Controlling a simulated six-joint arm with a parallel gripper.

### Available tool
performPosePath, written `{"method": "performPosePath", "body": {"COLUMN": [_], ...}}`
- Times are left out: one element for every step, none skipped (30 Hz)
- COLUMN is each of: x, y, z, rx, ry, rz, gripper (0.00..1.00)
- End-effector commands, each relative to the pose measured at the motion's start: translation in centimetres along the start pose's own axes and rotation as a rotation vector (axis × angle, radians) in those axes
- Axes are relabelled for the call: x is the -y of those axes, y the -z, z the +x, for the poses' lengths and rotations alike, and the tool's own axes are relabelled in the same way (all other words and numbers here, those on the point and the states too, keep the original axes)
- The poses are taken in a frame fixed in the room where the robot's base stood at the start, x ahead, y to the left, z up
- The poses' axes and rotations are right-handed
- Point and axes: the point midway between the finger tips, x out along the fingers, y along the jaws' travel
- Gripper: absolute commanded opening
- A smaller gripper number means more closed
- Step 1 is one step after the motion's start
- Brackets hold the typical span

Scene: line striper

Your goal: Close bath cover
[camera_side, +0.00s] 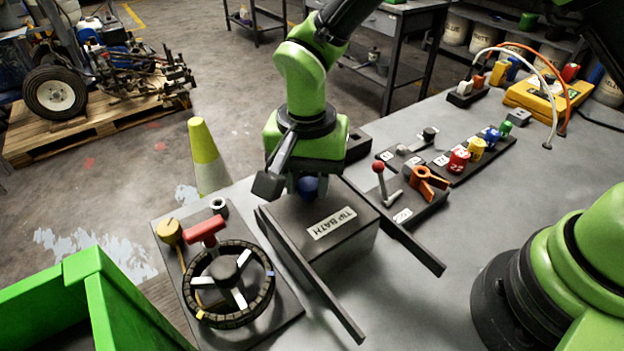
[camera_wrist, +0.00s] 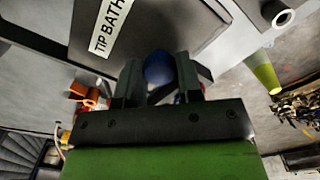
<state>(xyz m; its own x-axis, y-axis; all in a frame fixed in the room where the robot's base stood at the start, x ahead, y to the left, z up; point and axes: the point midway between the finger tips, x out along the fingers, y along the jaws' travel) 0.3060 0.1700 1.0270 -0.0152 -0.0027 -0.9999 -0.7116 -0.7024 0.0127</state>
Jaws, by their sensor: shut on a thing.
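The tip bath (camera_side: 340,254) is a grey box on the bench with a white "TIP BATH" label (camera_side: 332,223) on its flat grey top (camera_side: 290,214). A blue round knob (camera_side: 307,187) shows at the far end of this top, under my gripper. In the wrist view the knob (camera_wrist: 158,67) sits between the two dark fingers of my gripper (camera_wrist: 160,82), which is shut on it. The label also shows in the wrist view (camera_wrist: 111,24). I cannot tell where the cover's edge ends, and the inside of the bath is hidden.
Dark rails flank the bath, one left (camera_side: 312,278) and one right (camera_side: 395,228). A black handwheel (camera_side: 229,284) and red T-handle (camera_side: 206,229) stand to the left. A red-knobbed lever (camera_side: 380,170) and orange clamp (camera_side: 428,183) are to the right. Bench in front is clear.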

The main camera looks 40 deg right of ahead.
Motion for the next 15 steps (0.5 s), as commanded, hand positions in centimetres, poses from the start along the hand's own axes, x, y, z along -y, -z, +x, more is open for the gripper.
{"method": "performPosePath", "body": {"x": [0.43, 0.43, 0.41, 0.40, 0.38, 0.37, 0.35, 0.34, 0.33, 0.32, 0.31, 0.30, 0.30, 0.31, 0.32], "y": [0.44, 0.46, 0.47, 0.46, 0.45, 0.42, 0.40, 0.38, 0.36, 0.35, 0.34, 0.32, 0.31, 0.31, 0.31], "z": [-0.06, -0.06, -0.06, -0.06, -0.06, -0.06, -0.06, -0.06, -0.06, -0.06, -0.06, -0.06, -0.10, -0.18, -0.40], "rx": [-0.014, -0.014, -0.014, -0.014, -0.014, -0.013, -0.013, -0.012, -0.012, -0.011, -0.011, -0.011, -0.011, -0.011, -0.011], "ry": [0.021, 0.021, 0.020, 0.020, 0.019, 0.018, 0.018, 0.017, 0.017, 0.016, 0.016, 0.016, 0.016, 0.016, 0.017], "rz": [-0.010, -0.010, -0.010, -0.010, -0.009, -0.009, -0.009, -0.008, -0.008, -0.008, -0.008, -0.008, -0.008, -0.008, -0.008], "gripper": [0.00, 0.00, 0.43, 0.49, 0.56, 0.59, 0.59, 0.59, 0.59, 0.59, 0.59, 0.59, 0.59, 0.59, 0.59]}}
